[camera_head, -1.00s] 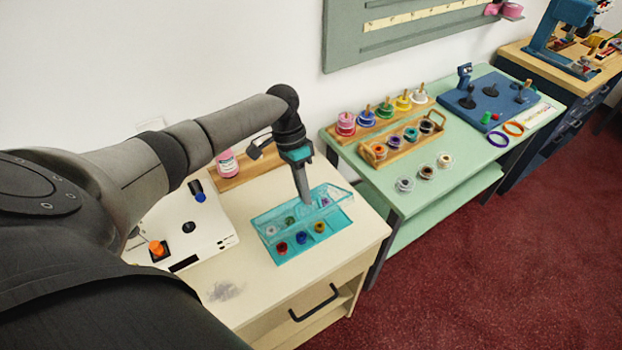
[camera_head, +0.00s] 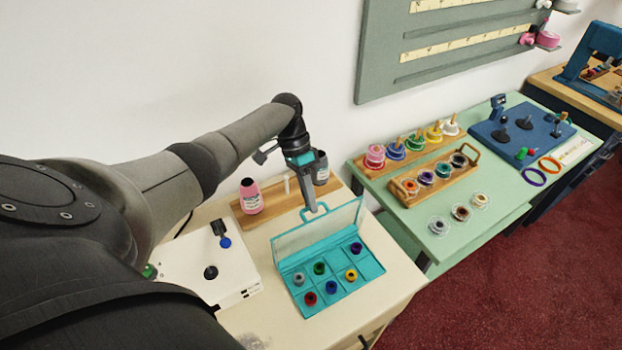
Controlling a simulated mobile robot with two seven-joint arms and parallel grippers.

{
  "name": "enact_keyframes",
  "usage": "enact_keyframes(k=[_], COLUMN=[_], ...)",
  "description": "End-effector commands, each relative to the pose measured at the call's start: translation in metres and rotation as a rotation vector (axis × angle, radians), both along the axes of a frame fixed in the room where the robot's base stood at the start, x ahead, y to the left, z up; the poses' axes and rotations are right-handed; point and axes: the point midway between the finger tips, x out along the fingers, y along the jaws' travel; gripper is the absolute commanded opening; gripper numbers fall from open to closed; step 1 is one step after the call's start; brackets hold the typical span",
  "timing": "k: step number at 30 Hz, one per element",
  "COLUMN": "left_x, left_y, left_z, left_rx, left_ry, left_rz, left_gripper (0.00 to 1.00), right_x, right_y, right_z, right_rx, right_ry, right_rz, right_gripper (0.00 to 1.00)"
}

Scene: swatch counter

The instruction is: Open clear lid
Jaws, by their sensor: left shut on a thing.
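The teal bobbin case (camera_head: 368,268) lies on the cream cabinet top with its compartments uncovered, several coloured spools in them. Its clear lid (camera_head: 335,226), with a teal rim, stands raised along the case's back edge. My left gripper (camera_head: 315,206) points down at the lid's upper edge and is shut on the teal handle there; its fingers hide part of the handle. My right gripper is not in view.
A wooden rack with a pink bottle (camera_head: 250,196) and a dark bottle (camera_head: 321,168) stands close behind the lid. A white control panel (camera_head: 205,265) lies left. A green table (camera_head: 405,215) with spool racks stands right.

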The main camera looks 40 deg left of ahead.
Motion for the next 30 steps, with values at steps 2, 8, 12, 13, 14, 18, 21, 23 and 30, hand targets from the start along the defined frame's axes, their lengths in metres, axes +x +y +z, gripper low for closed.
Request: enact_keyframes(k=[2,8,12,13,14,18,21,23,30], left_x=[-0.0049,-0.0048,-0.0048,-0.0048,-0.0048,-0.0049,-0.0050,-0.0051,-0.0025], left_y=[-0.0011,0.0003,0.0006,0.0006,0.0006,0.0006,0.0005,0.0006,0.0016], left_z=[-0.0093,-0.0116,-0.0119,-0.0119,-0.0119,-0.0118,-0.0117,-0.0117,-0.0090], left_rx=[0.001,0.000,-0.001,-0.001,-0.001,0.000,0.000,0.000,-0.002], left_ry=[0.019,0.021,0.022,0.022,0.022,0.022,0.022,0.022,0.014], left_rz=[-0.002,-0.005,-0.005,-0.005,-0.005,-0.006,-0.006,-0.006,-0.004], left_gripper=[0.00,0.00,0.00,0.00,0.00,0.00,0.00,0.14,0.41], right_x=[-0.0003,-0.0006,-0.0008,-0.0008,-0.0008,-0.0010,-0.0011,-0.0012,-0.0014], right_y=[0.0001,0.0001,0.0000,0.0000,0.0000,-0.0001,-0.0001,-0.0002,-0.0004], right_z=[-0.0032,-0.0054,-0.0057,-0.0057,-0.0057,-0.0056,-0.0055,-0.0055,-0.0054], right_rx=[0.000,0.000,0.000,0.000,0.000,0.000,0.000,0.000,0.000], right_ry=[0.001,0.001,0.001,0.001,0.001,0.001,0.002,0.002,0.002], right_rz=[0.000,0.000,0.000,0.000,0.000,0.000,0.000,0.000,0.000], right_gripper=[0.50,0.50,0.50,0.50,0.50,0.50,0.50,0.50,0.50])
